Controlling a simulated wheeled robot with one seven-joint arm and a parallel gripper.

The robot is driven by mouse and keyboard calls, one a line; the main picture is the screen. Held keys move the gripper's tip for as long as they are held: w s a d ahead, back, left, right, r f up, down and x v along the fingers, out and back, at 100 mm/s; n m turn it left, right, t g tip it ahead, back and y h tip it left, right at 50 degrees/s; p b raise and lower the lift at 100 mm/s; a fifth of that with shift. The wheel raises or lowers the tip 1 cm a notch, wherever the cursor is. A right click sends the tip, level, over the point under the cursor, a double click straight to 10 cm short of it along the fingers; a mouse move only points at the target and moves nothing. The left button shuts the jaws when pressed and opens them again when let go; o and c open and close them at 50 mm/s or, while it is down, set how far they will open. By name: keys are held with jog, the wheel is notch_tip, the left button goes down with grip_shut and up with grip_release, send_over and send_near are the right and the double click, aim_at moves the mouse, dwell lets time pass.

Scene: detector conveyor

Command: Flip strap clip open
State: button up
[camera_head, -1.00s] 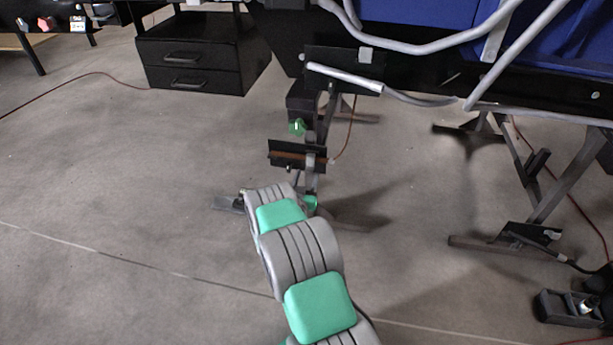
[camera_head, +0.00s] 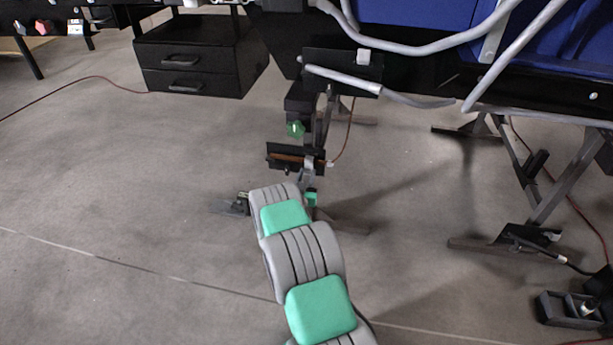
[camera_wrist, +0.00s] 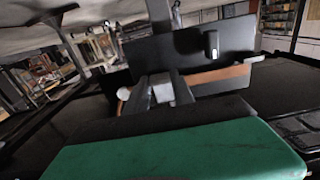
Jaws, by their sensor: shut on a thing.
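The strap clip looks like a dark flat plate (camera_head: 284,152) with a brown strap along its lower edge, on a stand under the conveyor. In the wrist view the plate (camera_wrist: 185,52) is upright and close, with the brown strap (camera_wrist: 222,75) below it. My gripper (camera_head: 309,166) is at the right part of the clip. In the wrist view my gripper (camera_wrist: 160,92) has its grey fingers close together at the clip's lower edge, shut on a small part of it. The fingers hide the gripped part. I cannot tell how far open the clip is.
The dark conveyor frame (camera_head: 420,75) with grey rails (camera_head: 430,45) and blue bins (camera_head: 420,12) is above. A green knob (camera_head: 296,129) is just above the clip. A black drawer unit (camera_head: 190,65) is back left. Floor at left is clear; a black box (camera_head: 570,310) sits lower right.

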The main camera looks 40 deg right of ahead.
grip_shut()
dwell(0.7)
